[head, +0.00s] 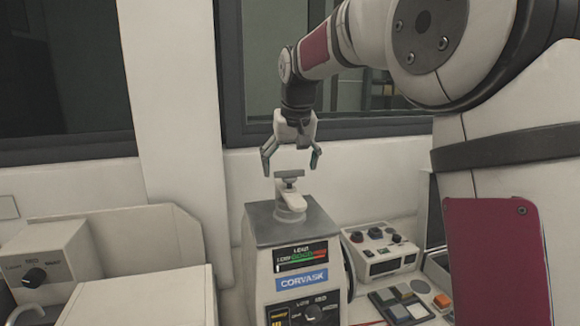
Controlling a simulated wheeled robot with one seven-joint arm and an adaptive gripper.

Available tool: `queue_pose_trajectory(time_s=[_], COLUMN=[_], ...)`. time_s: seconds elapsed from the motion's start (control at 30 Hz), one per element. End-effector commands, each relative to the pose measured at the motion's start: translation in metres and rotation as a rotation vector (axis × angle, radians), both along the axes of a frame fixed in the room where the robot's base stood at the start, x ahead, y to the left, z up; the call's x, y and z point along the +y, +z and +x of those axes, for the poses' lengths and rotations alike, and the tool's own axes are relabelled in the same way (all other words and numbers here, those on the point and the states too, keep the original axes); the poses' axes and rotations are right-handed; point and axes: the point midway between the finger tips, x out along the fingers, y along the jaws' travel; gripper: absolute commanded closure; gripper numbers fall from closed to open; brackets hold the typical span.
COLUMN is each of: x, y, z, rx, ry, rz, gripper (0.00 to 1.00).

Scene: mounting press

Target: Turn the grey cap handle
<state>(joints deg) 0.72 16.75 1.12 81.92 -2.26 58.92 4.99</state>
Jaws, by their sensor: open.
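The grey cap handle (289,174) is a short flat bar on top of the mounting press (270,235). It sits above a light round cap (290,203) on the press's grey top plate. The press front carries a coloured gauge, a blue CORVASK label and a dark knob panel. My gripper (291,163) points down just above the handle. I cannot tell from this one view whether the fingers line up with the handle in depth.
A small control box (380,250) and a panel of square buttons (405,299) stand right of the press. A white box with a knob (47,268) stands at the left. A dark red panel (496,262) is at the right front. The wall and windows are behind.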

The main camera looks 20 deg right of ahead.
Motion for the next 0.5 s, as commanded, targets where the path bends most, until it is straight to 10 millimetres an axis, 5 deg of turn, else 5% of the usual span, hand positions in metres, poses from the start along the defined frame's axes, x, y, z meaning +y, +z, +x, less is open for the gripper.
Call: queue_pose_trajectory(time_s=[0.5], x=[0.003], y=[0.087], z=[-0.035], rx=[-0.003], ry=[0.000], rz=[0.000], gripper=[0.15])
